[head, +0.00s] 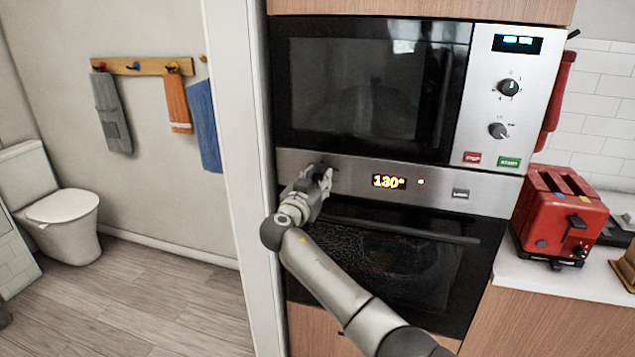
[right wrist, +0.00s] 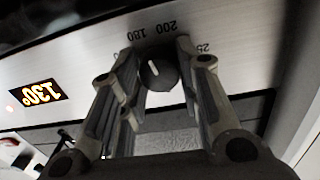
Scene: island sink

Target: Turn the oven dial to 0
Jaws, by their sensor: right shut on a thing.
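The oven dial (right wrist: 158,74) is a dark round knob with a white pointer mark, seen in the right wrist view. Printed numbers around it include 180 and 200. My right gripper (right wrist: 157,70) is shut on the dial, one finger on each side. In the head view the right gripper (head: 322,180) is at the left end of the oven's steel panel (head: 340,165) and mostly hides the dial. The oven display (head: 388,182) reads 130°, and this reading also shows in the right wrist view (right wrist: 38,94). My left gripper is not in view.
A microwave (head: 370,85) with two knobs is above the oven. The oven door handle (head: 400,232) runs below the panel, under my right gripper. A red toaster (head: 560,215) stands on the counter at right. A white door frame (head: 240,150) is close on the left.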

